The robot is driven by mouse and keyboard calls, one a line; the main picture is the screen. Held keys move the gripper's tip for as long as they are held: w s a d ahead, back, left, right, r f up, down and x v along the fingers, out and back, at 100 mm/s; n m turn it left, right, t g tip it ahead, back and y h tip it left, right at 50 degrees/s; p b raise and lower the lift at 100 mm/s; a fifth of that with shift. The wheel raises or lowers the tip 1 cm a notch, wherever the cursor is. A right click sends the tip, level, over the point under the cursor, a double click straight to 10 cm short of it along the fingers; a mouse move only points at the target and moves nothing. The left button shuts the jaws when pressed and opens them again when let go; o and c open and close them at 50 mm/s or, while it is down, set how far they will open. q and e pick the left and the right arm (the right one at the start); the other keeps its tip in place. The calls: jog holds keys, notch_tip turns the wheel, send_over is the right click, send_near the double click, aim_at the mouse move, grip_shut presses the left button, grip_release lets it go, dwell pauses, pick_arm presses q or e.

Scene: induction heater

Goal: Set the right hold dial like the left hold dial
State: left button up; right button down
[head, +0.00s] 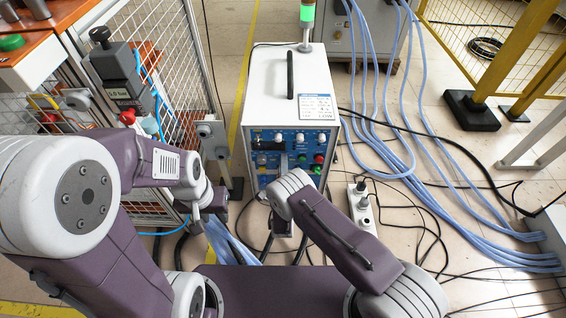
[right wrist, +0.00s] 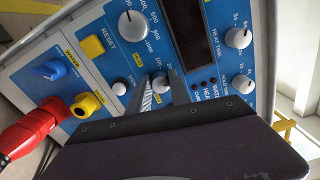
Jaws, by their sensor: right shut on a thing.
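The induction heater (head: 290,85) is a white box with a blue front panel, which also fills the right wrist view (right wrist: 205,105). My right gripper (right wrist: 159,82) has its fingers on either side of a small silver dial (right wrist: 160,84), shut on it. Another small silver dial (right wrist: 120,87) sits just left of it. The fingers partly hide the held dial and nearby print; I cannot read either dial's setting or which label belongs to which. In the head view the right wrist hides much of the lower panel. My left gripper (head: 205,200) is left of the heater, jaws unclear.
A large silver dial (right wrist: 132,25), a yellow reset button (right wrist: 92,47) and two right-hand dials (right wrist: 238,38) (right wrist: 243,84) surround the held dial. A red plug (right wrist: 35,125) sticks out at left. Light-blue hoses (head: 390,150) and a power strip (head: 361,205) lie on the floor.

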jog(key=n, duration=0.6)
jog(key=shift+f, duration=0.1)
jog(key=shift+n, duration=0.3)
dwell(0.4)
jog(key=c, duration=1.2)
grip_release()
jog(key=shift+o, duration=0.2)
jog(key=s+p, duration=0.5)
jog(key=s, duration=0.4)
jog(key=shift+s, duration=0.1)
